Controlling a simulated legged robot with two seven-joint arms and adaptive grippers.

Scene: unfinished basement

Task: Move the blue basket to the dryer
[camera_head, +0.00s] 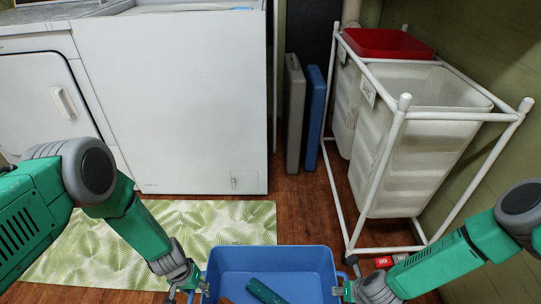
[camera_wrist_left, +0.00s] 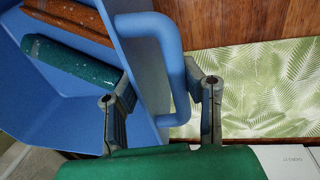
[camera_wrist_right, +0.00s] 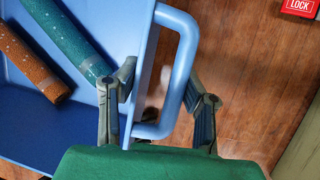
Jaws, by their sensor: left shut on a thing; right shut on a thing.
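The blue basket (camera_head: 275,262) is at the bottom centre of the head view, its lower part cut off by the frame. It holds a green speckled roll (camera_head: 264,291) and an orange speckled roll (camera_wrist_left: 70,17). My left gripper (camera_head: 190,282) is shut on the basket's left handle (camera_wrist_left: 172,60), with its fingers on both sides of the bar. My right gripper (camera_head: 345,289) is shut on the right handle (camera_wrist_right: 185,70). The likely dryer is the white front-door machine (camera_head: 50,98) at the far left; a white machine (camera_head: 175,100) stands beside it.
A palm-leaf mat (camera_head: 225,219) lies before the machines. A white-framed hamper rack (camera_head: 395,150) with white bins and a red bin (camera_head: 388,43) stands at right. Grey (camera_head: 293,110) and blue (camera_head: 313,115) flat cases lean behind. A red LOCK item (camera_wrist_right: 301,7) lies on the wooden floor.

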